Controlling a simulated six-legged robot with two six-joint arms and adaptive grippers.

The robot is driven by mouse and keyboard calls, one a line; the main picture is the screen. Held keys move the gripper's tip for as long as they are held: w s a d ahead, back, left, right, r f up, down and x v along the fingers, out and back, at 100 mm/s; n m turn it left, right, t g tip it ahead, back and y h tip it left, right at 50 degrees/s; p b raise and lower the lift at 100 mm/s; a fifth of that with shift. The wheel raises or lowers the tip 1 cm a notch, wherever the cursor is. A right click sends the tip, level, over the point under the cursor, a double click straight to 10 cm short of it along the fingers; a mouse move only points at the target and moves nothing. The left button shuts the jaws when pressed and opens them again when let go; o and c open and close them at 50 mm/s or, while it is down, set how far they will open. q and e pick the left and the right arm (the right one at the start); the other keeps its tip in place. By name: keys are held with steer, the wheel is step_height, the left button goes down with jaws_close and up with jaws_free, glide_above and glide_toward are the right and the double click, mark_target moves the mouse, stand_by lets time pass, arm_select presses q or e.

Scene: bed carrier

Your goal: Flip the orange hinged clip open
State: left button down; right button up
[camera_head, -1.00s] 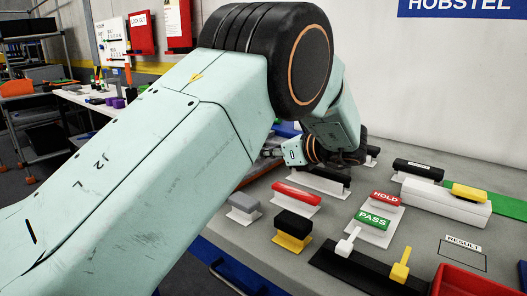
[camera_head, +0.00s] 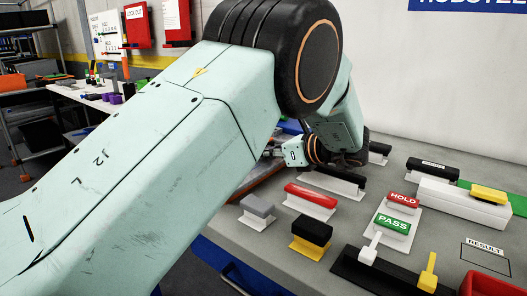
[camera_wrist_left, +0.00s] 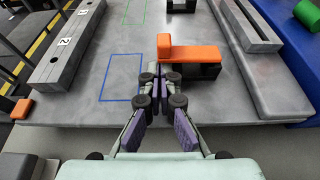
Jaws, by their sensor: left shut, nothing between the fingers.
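The orange hinged clip (camera_wrist_left: 192,53) lies on the grey bench in the left wrist view. Its orange arm lies across a black base (camera_wrist_left: 205,72), with a raised orange end at the left. My left gripper (camera_wrist_left: 160,88) is shut and empty, its purple-padded fingers together. Its tips show just below the orange end; I cannot tell whether they touch it. In the head view my left arm covers the clip, and only my left wrist (camera_head: 297,152) shows clearly. My right gripper is in neither view.
In the wrist view, a blue outlined square (camera_wrist_left: 121,78) is bare at left, beside a numbered grey rail (camera_wrist_left: 65,45). A grey block (camera_wrist_left: 250,25) stands at right. In the head view, HOLD and PASS blocks (camera_head: 393,223) and several handled blocks crowd the bench.

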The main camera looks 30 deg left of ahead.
arm_select(q)
steer(key=shift+d, duration=0.1)
stand_by(0.6)
steer(key=shift+r+m, duration=0.15)
steer(key=shift+m, duration=0.15)
steer(key=shift+p, duration=0.3)
steer(key=shift+g, duration=0.4)
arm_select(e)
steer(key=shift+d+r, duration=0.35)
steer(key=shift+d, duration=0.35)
arm_select(q)
steer(key=shift+r+m, duration=0.1)
steer(key=shift+m, duration=0.2)
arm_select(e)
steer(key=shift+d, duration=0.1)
